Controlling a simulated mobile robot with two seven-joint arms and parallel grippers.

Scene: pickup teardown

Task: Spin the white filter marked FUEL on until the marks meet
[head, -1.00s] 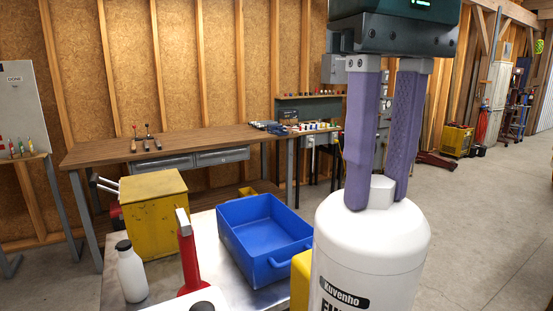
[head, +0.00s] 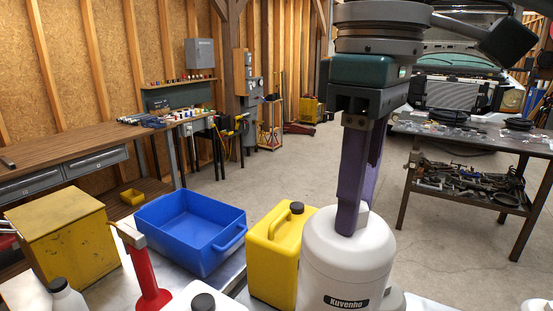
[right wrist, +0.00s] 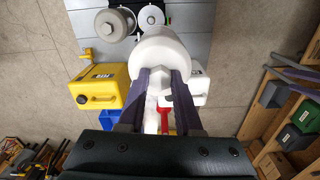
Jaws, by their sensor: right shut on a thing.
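The white filter (head: 345,262) is a large rounded cylinder with a black label reading "Kuvenho" at the bottom edge of the head view. Its lower part is cut off, so no FUEL lettering or alignment marks show. My right gripper (head: 355,220) has its purple fingers closed on the nut-like knob on top of the filter. The right wrist view shows the same grip (right wrist: 160,84), with the filter (right wrist: 160,48) beyond the fingertips. My left gripper is not in view.
A yellow jug (head: 275,250), a blue bin (head: 190,230), a red-handled tool (head: 145,270) and a yellow box (head: 65,245) stand left of the filter. In the right wrist view, a grey cylinder (right wrist: 112,25) lies beyond it. A dark workbench (head: 475,140) stands at the right.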

